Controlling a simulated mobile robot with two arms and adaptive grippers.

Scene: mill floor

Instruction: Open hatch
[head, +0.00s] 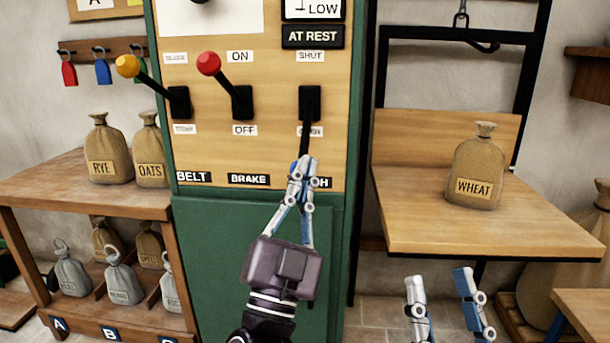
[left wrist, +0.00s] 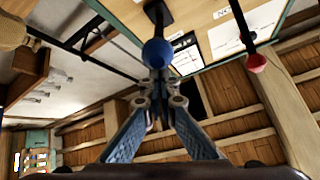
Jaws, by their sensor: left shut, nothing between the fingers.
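The hatch lever (head: 306,135) is a black handle on the wooden panel, under a SHUT label. It points down past a lower label that it partly covers. Its blue ball knob (left wrist: 157,52) shows clearly in the left wrist view; in the head view my fingers mostly hide it. My left gripper (head: 304,162) is shut and empty, its fingertips at the knob, not around it. It also shows in the left wrist view (left wrist: 160,80). My right gripper (head: 440,278) is open and empty at the lower right. The hatch itself cannot be made out.
The red-knobbed brake lever (head: 209,64) and yellow-knobbed belt lever (head: 127,66) stand to the left, both tilted up. A wooden shelf table (head: 540,225) with a wheat sack (head: 475,170) is at right. A rack (head: 50,187) with several sacks is at left.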

